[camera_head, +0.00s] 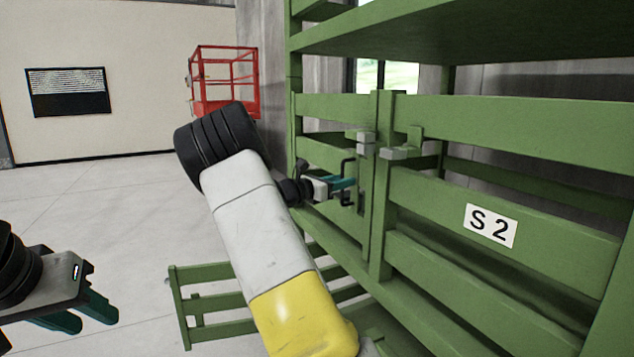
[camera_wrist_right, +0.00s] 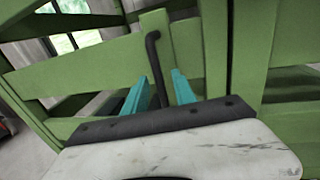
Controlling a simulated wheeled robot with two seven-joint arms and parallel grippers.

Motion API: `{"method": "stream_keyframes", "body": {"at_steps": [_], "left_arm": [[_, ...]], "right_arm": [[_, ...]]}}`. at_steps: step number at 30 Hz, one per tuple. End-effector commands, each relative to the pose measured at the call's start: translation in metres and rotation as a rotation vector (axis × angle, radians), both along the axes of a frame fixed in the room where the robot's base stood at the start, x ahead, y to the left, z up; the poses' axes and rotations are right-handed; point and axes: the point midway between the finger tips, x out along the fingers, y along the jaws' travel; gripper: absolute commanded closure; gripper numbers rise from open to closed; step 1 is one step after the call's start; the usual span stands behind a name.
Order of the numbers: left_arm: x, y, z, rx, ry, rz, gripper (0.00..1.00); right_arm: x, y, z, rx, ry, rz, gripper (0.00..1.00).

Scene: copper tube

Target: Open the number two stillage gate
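The green stillage gate marked S2 (camera_head: 491,226) stands on the right in the head view; its label panel meets the narrower left panel at upright posts (camera_head: 380,180). The two panels look closed together. A black bar handle (camera_head: 346,168) sits on the left panel; it also shows in the right wrist view (camera_wrist_right: 155,60). My right gripper (camera_head: 350,183) is at this handle. In the wrist view its teal fingers (camera_wrist_right: 162,78) stand apart, with the bar between them and gaps visible beside it. My left gripper (camera_head: 98,319) is open and empty at the lower left.
Grey latch blocks (camera_head: 393,153) sit at the posts above the handle. A green shelf (camera_head: 480,30) overhangs the gate. A low green railed panel (camera_head: 215,310) stands out below, left of the stillage. A red cage (camera_head: 225,85) is behind. The floor (camera_head: 90,210) at left is clear.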

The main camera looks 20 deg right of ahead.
Motion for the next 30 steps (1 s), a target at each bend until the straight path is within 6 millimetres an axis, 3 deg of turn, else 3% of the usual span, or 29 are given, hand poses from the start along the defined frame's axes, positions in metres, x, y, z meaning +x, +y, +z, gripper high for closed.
{"method": "stream_keyframes", "body": {"at_steps": [8, 13, 30], "left_arm": [[0.0000, 0.0000, 0.0000, 0.000, 0.000, 0.000, 0.64], [0.0000, 0.0000, 0.0000, 0.000, 0.000, 0.000, 0.64], [0.0000, 0.0000, 0.0000, 0.000, 0.000, 0.000, 0.64]], "right_arm": [[0.0003, -0.0021, -0.0002, 0.000, 0.000, -0.001, 0.68], [0.0003, -0.0020, -0.0002, 0.000, 0.000, -0.001, 1.00], [0.0003, -0.0018, -0.0003, 0.001, 0.000, 0.000, 1.00]]}}
